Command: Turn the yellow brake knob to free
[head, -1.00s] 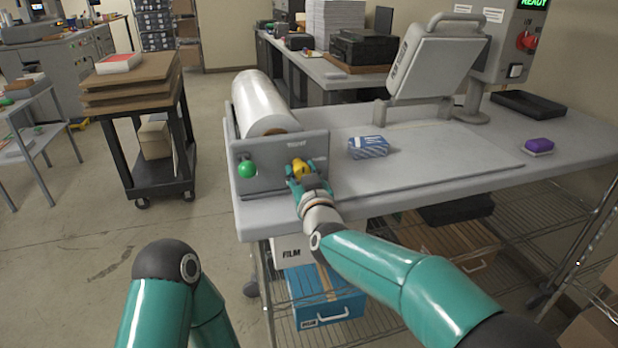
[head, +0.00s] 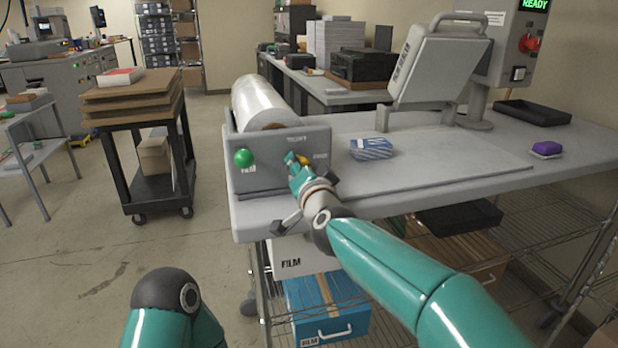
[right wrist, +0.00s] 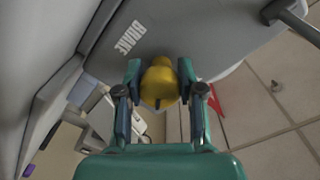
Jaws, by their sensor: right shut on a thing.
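The yellow brake knob (head: 304,161) sits on the grey front panel (head: 262,178) of the film roll holder. My right gripper (head: 299,164) is at the panel, tilted. In the right wrist view its two fingers close on both sides of the knob (right wrist: 159,84), and the word BRAKE shows on the panel beside it. In the head view small lettering stands above the knob and FREE to its right. The gripper hides most of the knob there, so I cannot tell which mark it points to. My left gripper is out of view; only part of that arm shows.
A green knob (head: 243,158) is left of the brake knob on the same panel. A film roll (head: 260,103) lies behind it. A black cart (head: 152,190) stands at left.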

